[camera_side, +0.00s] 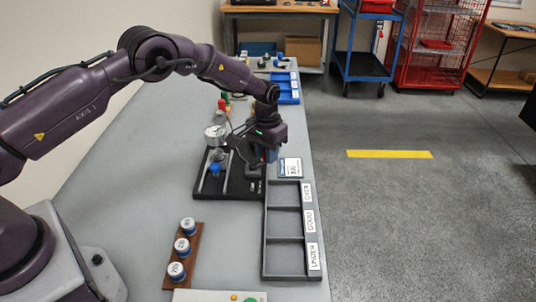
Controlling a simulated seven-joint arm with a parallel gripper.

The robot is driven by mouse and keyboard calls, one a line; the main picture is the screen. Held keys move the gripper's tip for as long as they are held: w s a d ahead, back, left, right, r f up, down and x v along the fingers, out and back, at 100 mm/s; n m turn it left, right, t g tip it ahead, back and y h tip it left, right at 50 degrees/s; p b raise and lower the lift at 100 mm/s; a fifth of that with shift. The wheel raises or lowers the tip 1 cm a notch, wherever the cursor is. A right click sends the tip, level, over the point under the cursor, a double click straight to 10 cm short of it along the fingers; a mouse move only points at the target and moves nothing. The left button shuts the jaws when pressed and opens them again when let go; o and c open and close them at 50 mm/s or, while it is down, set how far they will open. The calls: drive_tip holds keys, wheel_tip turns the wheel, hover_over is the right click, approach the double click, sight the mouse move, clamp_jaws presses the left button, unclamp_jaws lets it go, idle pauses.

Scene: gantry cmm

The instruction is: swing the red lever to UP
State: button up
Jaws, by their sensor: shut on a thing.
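My gripper (265,160) points down over the right part of a black fixture plate (236,190). A small blue piece (271,155) shows at its jaws, and the jaws are shut on it; the piece is mostly hidden. The plate carries a round dial gauge (215,132) and another blue part (215,168) to the left of the gripper. I cannot make out a red lever or an UP mark. A small red item (222,104) beside a green one stands farther back, too small to identify.
A grey three-compartment tray (266,250) labelled OVER, GOOD and UNDER lies in front, with empty compartments. A label card (290,168) sits behind it. A brown rack (167,279) holds three round weights at front left. A blue tray (287,93) is at the back.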

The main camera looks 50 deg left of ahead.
drive_tip(key=n, duration=0.1)
drive_tip(key=a+n, duration=0.1)
drive_tip(key=n, duration=0.1)
drive_tip(key=shift+w+a+n, duration=0.1)
drive_tip(key=shift+a+n, duration=0.05)
drive_tip(key=shift+n, duration=0.15)
drive_tip(key=shift+a+n, duration=0.25)
drive_tip(key=shift+n, duration=0.5)
drive_tip(key=shift+a+n, duration=0.25)
drive_tip(key=shift+n, duration=0.5)
drive_tip(key=o, duration=0.9)
drive_tip(key=shift+o, duration=0.2)
drive_tip(key=shift+r, duration=0.1)
wheel_tip(320, 180, up, 13)
